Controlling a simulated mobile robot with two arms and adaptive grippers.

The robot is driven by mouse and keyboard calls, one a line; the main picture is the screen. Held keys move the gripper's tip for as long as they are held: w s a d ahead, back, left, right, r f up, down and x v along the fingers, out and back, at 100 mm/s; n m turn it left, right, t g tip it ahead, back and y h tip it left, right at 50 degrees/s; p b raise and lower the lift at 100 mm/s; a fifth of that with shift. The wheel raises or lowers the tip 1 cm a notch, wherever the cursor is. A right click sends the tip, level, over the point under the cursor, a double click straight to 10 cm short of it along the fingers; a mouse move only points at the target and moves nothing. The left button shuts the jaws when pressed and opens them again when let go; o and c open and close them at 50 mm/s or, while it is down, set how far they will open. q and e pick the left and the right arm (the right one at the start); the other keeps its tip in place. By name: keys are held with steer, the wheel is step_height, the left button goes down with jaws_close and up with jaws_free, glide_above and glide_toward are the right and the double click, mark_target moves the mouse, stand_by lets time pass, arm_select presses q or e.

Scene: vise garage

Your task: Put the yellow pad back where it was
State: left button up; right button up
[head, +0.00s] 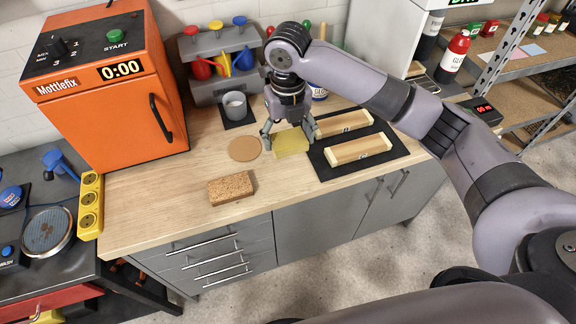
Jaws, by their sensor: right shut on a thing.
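The yellow pad (291,143) is a flat, pale yellow square at the middle of the wooden worktop, between a round tan disc (244,149) and a black mat. My right gripper (290,139) reaches down from above with its fingers on either side of the pad and is shut on it. The pad looks level and at or just above the worktop; I cannot tell whether it touches the wood. My left gripper is not in view.
A brown cork-like block (231,188) lies near the front edge. Wooden trays (361,151) stand on black mats to the right. A grey cup (235,106) stands behind the disc. The orange oven (108,93) is at left. The front middle worktop is clear.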

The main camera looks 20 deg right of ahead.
mark_target(288, 176)
step_height(288, 176, down, 12)
steer(key=shift+s+f+p, duration=0.1)
steer(key=shift+p, duration=0.85)
steer(key=shift+f, duration=0.1)
steer(key=shift+f, duration=0.2)
steer(key=o, duration=1.1)
